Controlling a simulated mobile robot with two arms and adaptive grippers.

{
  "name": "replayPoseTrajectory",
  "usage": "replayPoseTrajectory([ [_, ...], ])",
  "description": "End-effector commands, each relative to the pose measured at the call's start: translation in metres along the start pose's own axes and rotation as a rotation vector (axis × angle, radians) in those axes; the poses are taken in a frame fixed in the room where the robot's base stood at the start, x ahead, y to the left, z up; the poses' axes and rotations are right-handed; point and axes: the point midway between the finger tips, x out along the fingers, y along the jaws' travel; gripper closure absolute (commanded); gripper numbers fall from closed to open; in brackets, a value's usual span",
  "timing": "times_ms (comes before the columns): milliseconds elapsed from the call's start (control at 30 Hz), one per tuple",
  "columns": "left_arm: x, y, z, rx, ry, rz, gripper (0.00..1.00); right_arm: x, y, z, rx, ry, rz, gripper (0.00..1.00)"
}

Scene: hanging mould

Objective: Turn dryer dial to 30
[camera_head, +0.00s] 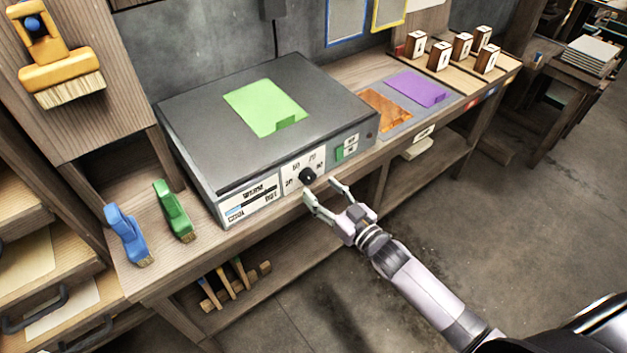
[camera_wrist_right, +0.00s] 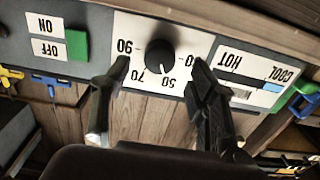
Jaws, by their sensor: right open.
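The dryer (camera_head: 270,85) is a grey box on the bench with a green sheet (camera_head: 262,107) on top. Its black dial (camera_head: 307,175) sits on a white numbered plate on the front panel. In the right wrist view the dial (camera_wrist_right: 160,57) appears upside down, with 90, 70 and 50 readable; another number is partly hidden by a finger. My left gripper is not in view.
A COOL/HOT slider (camera_wrist_right: 252,82) and a green ON/OFF switch (camera_wrist_right: 77,44) flank the dial. The floor in front is clear.

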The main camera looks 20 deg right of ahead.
Motion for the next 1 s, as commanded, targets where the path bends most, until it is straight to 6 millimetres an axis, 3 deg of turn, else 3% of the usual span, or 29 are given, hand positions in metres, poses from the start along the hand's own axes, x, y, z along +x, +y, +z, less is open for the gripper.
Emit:
replayPoseTrajectory([
  [100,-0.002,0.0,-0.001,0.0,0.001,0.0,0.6,0.021,0.0,-0.001,0.001,0.001,0.001,0.46],
  [233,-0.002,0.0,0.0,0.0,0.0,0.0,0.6,0.035,0.0,0.0,0.0,0.0,0.001,0.46],
  [633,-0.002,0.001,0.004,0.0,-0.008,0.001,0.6,0.042,0.0,0.0,0.0,-0.001,0.0,0.46],
  [1000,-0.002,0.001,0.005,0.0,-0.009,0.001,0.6,0.042,0.0,0.0,0.0,-0.001,0.0,0.7],
])
